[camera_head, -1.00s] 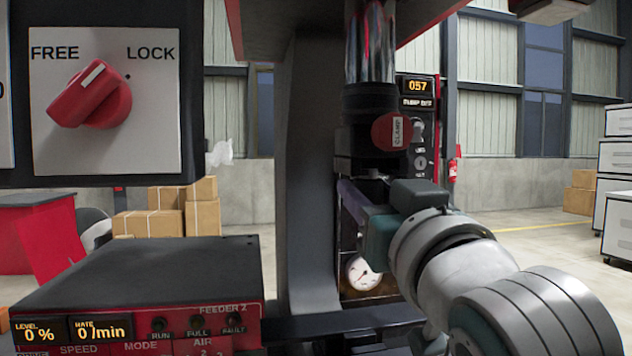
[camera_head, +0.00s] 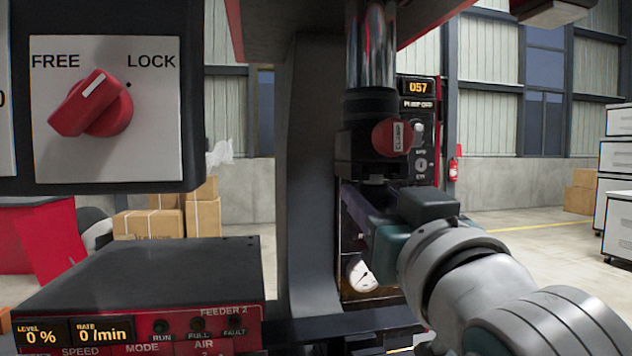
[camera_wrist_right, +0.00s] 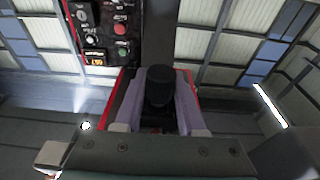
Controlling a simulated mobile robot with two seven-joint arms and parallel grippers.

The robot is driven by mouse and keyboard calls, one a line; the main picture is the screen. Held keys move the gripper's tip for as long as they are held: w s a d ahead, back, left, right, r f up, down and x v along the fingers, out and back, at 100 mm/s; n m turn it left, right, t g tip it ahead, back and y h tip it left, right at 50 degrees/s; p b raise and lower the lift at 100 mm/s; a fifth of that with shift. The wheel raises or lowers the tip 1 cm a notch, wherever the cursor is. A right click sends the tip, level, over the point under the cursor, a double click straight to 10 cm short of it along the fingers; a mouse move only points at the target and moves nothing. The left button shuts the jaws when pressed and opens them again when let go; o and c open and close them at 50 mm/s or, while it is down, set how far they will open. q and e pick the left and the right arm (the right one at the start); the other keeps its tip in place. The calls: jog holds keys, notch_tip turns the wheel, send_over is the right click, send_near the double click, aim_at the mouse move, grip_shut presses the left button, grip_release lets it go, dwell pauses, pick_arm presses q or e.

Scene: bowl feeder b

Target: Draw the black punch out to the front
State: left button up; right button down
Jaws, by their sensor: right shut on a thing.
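The black punch (camera_wrist_right: 160,86) shows in the right wrist view as a dark round-topped cylinder between the two purple fingers of my right gripper (camera_wrist_right: 158,104). The gripper is shut on it. In the head view my right gripper (camera_head: 358,198) is just below the black holder (camera_head: 360,152) under the shiny ram. A small dark stub (camera_head: 376,180) shows between holder and gripper; I cannot tell whether they touch. The red clamp knob (camera_head: 392,137) is on the front of the holder. My left gripper is out of view.
A FREE/LOCK panel (camera_head: 155,150) with a red selector (camera_head: 92,102) is at upper left. The feeder box (camera_head: 140,265) is at lower left. A grey column (camera_head: 308,170) stands left of the holder. A gauge (camera_head: 360,273) sits below my gripper. Open floor lies to the right.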

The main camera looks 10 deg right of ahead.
aim_at(379, 190)
jog(key=shift+s+d+p, duration=0.1)
jog(key=shift+s+p, duration=1.05)
jog(key=shift+s, duration=2.05)
